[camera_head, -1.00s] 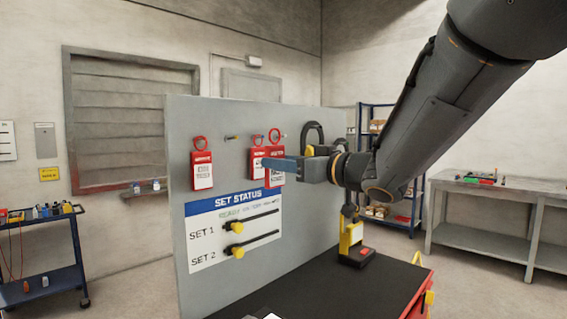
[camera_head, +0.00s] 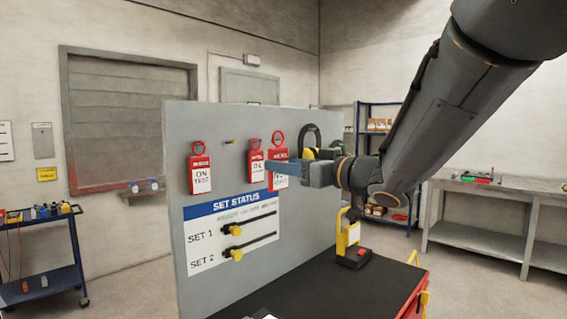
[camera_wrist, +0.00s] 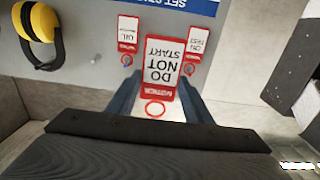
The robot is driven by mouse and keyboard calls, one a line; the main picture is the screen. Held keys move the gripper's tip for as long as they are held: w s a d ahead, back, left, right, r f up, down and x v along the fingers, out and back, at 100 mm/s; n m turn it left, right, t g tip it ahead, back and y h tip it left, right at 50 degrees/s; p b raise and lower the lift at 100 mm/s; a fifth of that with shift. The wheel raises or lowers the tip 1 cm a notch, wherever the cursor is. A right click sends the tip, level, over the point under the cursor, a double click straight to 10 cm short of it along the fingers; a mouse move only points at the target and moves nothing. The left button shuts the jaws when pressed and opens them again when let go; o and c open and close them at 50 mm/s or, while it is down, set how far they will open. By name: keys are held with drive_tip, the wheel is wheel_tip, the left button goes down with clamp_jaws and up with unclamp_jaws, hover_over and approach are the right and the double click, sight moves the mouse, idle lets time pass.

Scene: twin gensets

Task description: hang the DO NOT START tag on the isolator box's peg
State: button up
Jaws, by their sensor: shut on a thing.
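The red-and-white DO NOT START tag (camera_wrist: 162,62) is between the two fingers of my gripper (camera_wrist: 160,92) in the wrist view, with its text upside down there. Its red ring (camera_wrist: 154,109) points toward my wrist and looks empty. The tag looks larger and nearer than the other tags. In the head view my gripper (camera_head: 272,168) is in front of the status board, and a finger covers part of the tag (camera_head: 279,183). I cannot make out an isolator box or its peg in either view.
The grey board (camera_head: 305,205) holds an ON TEST tag (camera_head: 201,178), another red tag (camera_head: 256,170) close beside mine, and black-and-yellow ear defenders (camera_wrist: 40,28). A blue cart (camera_head: 45,247) stands left.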

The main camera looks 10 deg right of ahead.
drive_tip(key=p+v, duration=0.3)
drive_tip(key=v, duration=0.3)
idle(0.8)
drive_tip(key=shift+d, duration=0.1)
